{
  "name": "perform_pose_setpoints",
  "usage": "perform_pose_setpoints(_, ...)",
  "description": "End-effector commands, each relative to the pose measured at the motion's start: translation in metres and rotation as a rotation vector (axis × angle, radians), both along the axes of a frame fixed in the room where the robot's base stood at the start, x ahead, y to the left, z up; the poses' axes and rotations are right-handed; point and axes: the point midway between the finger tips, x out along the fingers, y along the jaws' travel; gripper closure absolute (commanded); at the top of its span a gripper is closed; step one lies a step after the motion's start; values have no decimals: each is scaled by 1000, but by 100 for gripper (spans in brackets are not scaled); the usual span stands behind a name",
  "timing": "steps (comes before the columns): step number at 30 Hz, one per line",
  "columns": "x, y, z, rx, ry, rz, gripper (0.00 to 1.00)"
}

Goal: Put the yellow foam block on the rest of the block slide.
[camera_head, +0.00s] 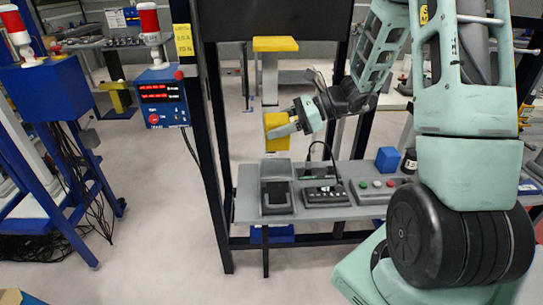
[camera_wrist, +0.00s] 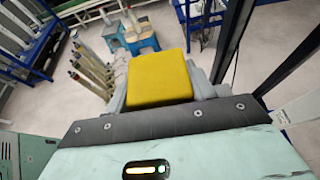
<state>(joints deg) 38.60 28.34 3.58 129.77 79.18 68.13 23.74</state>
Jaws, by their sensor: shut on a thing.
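The yellow foam block (camera_head: 277,136) is held up in the air by my gripper (camera_head: 286,124), above the left part of the grey bench in the head view. In the wrist view the yellow block (camera_wrist: 158,80) sits between the two grey fingers of my gripper (camera_wrist: 162,92), which are shut on it. A grey fixture (camera_head: 277,208) with a dark recess stands at the bench's left end, below the block and apart from it. It may be the block slide; I cannot tell its rest clearly.
The grey bench (camera_head: 239,196) also carries a dark button box (camera_head: 322,195), a control panel (camera_head: 375,199) and a blue cube (camera_head: 387,160). A dark upright post (camera_head: 214,150) rises left of the bench. A blue display box (camera_head: 161,98) hangs beside it. Floor is open at lower left.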

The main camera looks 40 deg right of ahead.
Motion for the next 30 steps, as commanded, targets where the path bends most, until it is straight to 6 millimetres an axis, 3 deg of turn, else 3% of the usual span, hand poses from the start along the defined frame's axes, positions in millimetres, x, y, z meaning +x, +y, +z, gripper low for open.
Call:
perform_pose_setpoints(3, 0, 0, -22, 5, 4, 0, 68)
perform_pose_setpoints(16, 0, 0, -72, 4, 4, -1, 68)
perform_pose_setpoints(30, 0, 0, -82, 1, 0, 0, 68)
